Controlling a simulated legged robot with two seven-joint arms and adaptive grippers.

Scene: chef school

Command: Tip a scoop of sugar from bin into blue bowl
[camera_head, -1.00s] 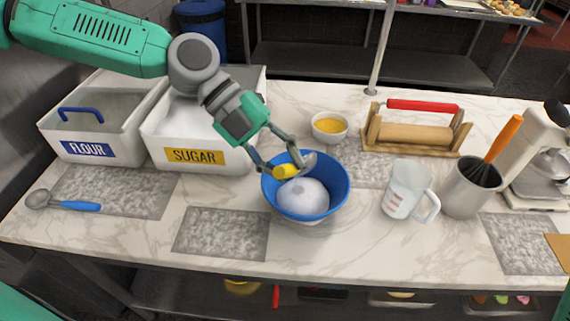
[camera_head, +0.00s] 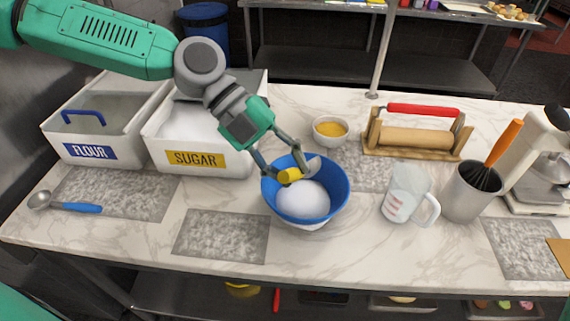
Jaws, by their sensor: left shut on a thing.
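The blue bowl (camera_head: 333,204) stands on the counter and holds a rounded white heap of sugar (camera_head: 302,198). My left gripper (camera_head: 282,173) is over the bowl's back left rim, shut on the yellow handle of a scoop (camera_head: 290,175). The scoop's grey metal head (camera_head: 312,165) shows just right of the handle, over the bowl; its contents cannot be made out. The sugar bin (camera_head: 197,160), white with a yellow label, stands to the left with white sugar inside, partly hidden by my arm. My right gripper is not in view.
A flour bin (camera_head: 88,151) stands at the far left with a blue-handled spoon (camera_head: 75,207) in front. A small bowl of yellow contents (camera_head: 330,130), a rolling pin on a stand (camera_head: 415,138), a measuring jug (camera_head: 405,195) and a utensil pot (camera_head: 470,195) stand behind and right. The front counter is mostly clear.

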